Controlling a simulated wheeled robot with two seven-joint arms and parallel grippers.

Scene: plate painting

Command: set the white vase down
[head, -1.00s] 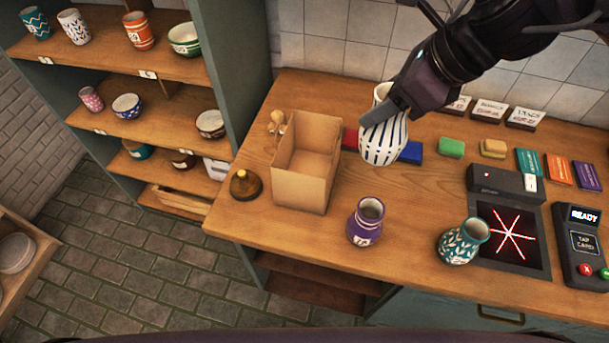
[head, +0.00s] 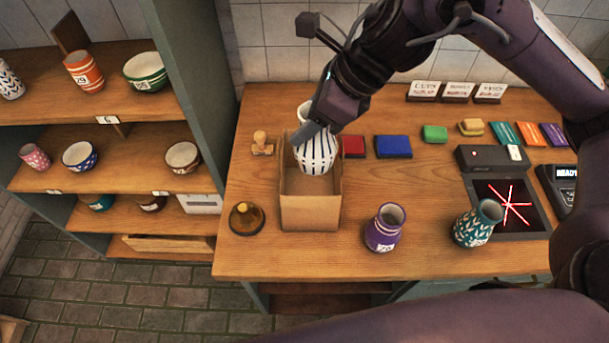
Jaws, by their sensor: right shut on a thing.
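The white vase (head: 316,152) has dark blue vertical stripes and a pale neck. My right gripper (head: 308,134) is shut on it near its neck and upper body. The vase is nearly upright, over the opening of the cardboard box (head: 310,213). Its lower end overlaps the inside of the box in the picture; I cannot tell whether it touches the bottom. The box is open at the top and stands on the wooden counter. My left gripper is not in view.
A brass bell (head: 246,218) and a wooden stamp (head: 262,144) stand left of the box. Red (head: 352,146) and blue (head: 393,146) pads lie to its right. A purple vase (head: 384,228) and a teal vase (head: 478,223) stand near the front edge of the counter (head: 430,252).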

